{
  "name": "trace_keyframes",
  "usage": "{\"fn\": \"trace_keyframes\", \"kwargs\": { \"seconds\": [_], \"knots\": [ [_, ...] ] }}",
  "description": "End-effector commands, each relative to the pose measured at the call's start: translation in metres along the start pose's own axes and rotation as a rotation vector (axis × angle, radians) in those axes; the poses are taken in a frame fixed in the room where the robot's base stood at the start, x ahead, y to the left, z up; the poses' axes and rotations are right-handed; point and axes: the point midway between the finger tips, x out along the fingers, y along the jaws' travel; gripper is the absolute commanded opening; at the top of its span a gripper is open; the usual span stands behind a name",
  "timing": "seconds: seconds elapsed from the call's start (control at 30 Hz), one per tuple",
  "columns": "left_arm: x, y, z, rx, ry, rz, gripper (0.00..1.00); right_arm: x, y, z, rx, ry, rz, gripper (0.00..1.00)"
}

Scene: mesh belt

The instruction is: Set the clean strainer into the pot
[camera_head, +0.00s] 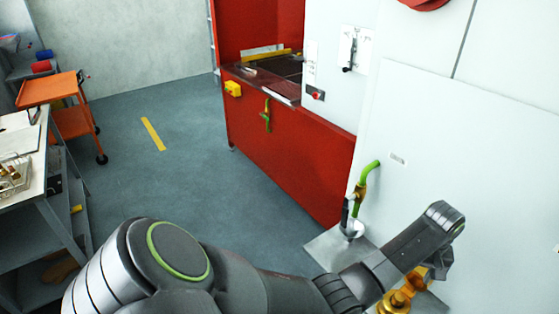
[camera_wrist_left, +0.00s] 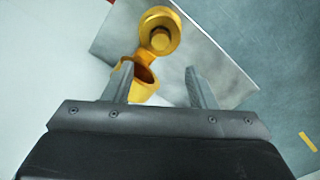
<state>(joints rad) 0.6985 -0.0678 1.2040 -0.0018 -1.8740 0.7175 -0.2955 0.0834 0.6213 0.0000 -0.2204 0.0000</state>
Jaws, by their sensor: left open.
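A brass pot (camera_wrist_left: 143,84) with a round open mouth stands over a grey metal plate in the left wrist view. A round brass lid (camera_wrist_left: 159,34) with a raised middle is joined to it at the far side and stands open. The brass also shows low in the head view (camera_head: 396,301), partly behind my arm. My left gripper (camera_wrist_left: 160,75) is open; its fingers look empty, with the left finger overlapping the pot's edge in the picture. I cannot make out the strainer in either view. My right gripper is not in view.
A green pipe (camera_head: 369,176) with a brass fitting comes out of the white panel beside the plate (camera_head: 325,245). A red machine (camera_head: 290,160) stands behind. An orange cart (camera_head: 50,90) and a workbench (camera_head: 28,160) stand at left. The floor between is clear.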

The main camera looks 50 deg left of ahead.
Motion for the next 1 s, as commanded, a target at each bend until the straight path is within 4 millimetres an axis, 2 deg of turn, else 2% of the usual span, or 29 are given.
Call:
{"fn": "trace_keyframes", "kwargs": {
  "seconds": [0.13,0.27,0.5,0.63,0.73,0.87,1.0],
  "knots": [
    [0.005,-0.003,-0.005,0.009,0.05,0.046,0.52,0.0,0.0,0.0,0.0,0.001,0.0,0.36],
    [0.008,-0.012,-0.019,0.043,0.212,0.169,0.52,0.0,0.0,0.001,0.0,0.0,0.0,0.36],
    [-0.015,-0.037,-0.039,0.116,0.56,0.35,0.52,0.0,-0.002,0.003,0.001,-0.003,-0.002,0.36],
    [-0.027,-0.051,-0.041,0.147,0.697,0.394,0.52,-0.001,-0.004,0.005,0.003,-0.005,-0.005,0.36],
    [-0.026,-0.063,-0.041,0.17,0.774,0.405,0.52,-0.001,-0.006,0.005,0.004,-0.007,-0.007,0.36],
    [-0.005,-0.08,-0.037,0.199,0.824,0.39,0.52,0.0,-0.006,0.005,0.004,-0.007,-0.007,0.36],
    [0.052,-0.1,-0.026,0.235,0.798,0.337,0.52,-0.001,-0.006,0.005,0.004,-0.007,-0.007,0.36]
  ]
}}
